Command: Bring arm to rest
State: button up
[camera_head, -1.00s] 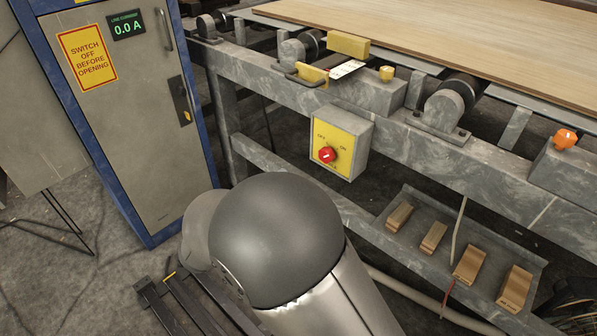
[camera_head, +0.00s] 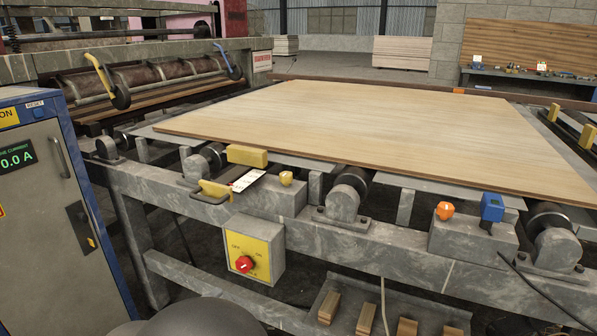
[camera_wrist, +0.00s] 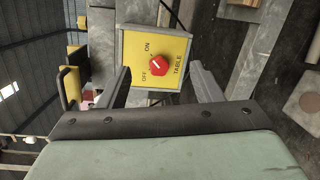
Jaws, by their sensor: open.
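My gripper (camera_wrist: 160,70) shows in the wrist view with its two fingers spread apart. It is open and nothing is held between the fingers. It faces the yellow switch box (camera_wrist: 178,75), whose red knob (camera_wrist: 157,64) appears between the fingertips, apart from them as far as I can see. In the head view only a dark rounded part of my arm (camera_head: 205,318) shows at the bottom edge. My gripper is out of that view. The switch box (camera_head: 262,243) hangs on the front of the grey frame, left of centre.
The grey conveyor frame (camera_head: 400,250) spans the front, with a large veneer sheet (camera_head: 370,130) on top. A blue-edged cabinet (camera_head: 40,200) stands at left. Orange (camera_head: 445,210) and blue (camera_head: 492,207) parts sit on the frame. Wooden blocks (camera_head: 328,307) lie in a low tray.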

jog(key=d+r+m+g+h+p, duration=0.1)
jog(key=d+r+m+g+p, duration=0.1)
jog(key=d+r+g+p, duration=0.45)
jog(key=d+r+m+g+p, duration=0.1)
jog(key=d+r+m+p, duration=0.15)
jog(key=d, duration=0.65)
jog(key=d+r+m+g+h+p, duration=0.1)
jog(key=d+r+m+g+p, duration=0.15)
jog(key=d+r+g, duration=0.4)
jog(key=s+d+r+m+y+p, duration=0.9)
jog(key=s+d+r+p, duration=0.4)
jog(key=p, duration=0.4)
notch_tip(320, 180, down, 24)
jog(key=s+n+g+b, duration=0.1)
jog(key=b, duration=2.2)
jog(key=shift+g+y, duration=0.3)
jog(key=shift+y, duration=0.1)
jog(key=shift+f, duration=0.15)
